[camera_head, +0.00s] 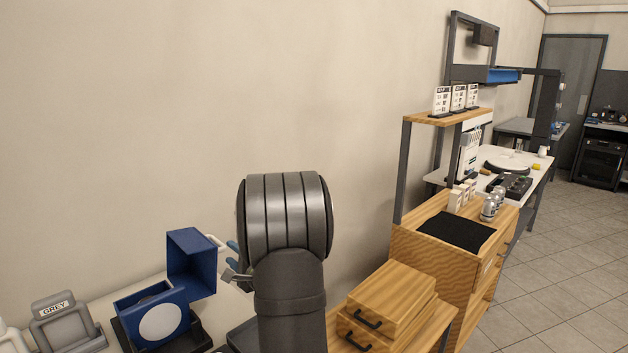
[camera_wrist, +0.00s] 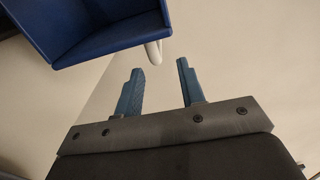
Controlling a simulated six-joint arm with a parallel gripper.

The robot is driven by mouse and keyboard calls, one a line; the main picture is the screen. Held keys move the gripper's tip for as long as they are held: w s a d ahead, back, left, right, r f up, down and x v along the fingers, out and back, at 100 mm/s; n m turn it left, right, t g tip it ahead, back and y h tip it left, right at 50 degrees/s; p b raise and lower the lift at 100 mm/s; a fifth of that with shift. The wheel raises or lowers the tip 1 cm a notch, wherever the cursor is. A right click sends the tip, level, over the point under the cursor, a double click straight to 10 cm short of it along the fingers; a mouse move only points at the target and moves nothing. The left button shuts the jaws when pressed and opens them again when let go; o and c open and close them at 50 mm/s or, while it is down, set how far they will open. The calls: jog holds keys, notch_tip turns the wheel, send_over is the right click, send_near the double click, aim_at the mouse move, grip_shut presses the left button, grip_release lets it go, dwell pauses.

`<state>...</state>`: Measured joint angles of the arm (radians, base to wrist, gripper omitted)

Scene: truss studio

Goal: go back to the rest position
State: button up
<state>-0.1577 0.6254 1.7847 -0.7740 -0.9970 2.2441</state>
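My gripper (camera_wrist: 160,68) shows in the wrist view with its two blue fingers apart and nothing between them. In the head view the gripper (camera_head: 234,262) is mostly hidden behind my own arm; only bits of its fingers show. A blue box with an open side (camera_head: 191,265) stands just left of it, with a pale handle (camera_head: 215,241) at its side. In the wrist view the blue box (camera_wrist: 95,40) fills the upper left, and the pale handle (camera_wrist: 153,52) lies just beyond the fingertips, apart from them as far as I can tell.
A blue piece with a white disc (camera_head: 160,322) stands at lower left, beside a grey bin labelled GREY (camera_head: 63,320). To the right are wooden drawers (camera_head: 385,303), a wooden cabinet with a black mat (camera_head: 456,229), and a white workbench (camera_head: 517,176). The wall behind is bare.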

aim_at(224, 248)
jog(key=x, duration=0.7)
jog(key=shift+w+a+f, duration=0.1)
jog(key=shift+w+a, duration=0.05)
jog(key=shift+a, duration=0.05)
jog(key=v, duration=1.7)
jog(key=shift+s+d, duration=0.2)
jog(key=shift+a, duration=0.1)
jog(key=shift+x, duration=8.8)
jog(key=shift+s+r, duration=0.3)
jog(key=shift+r, duration=0.15)
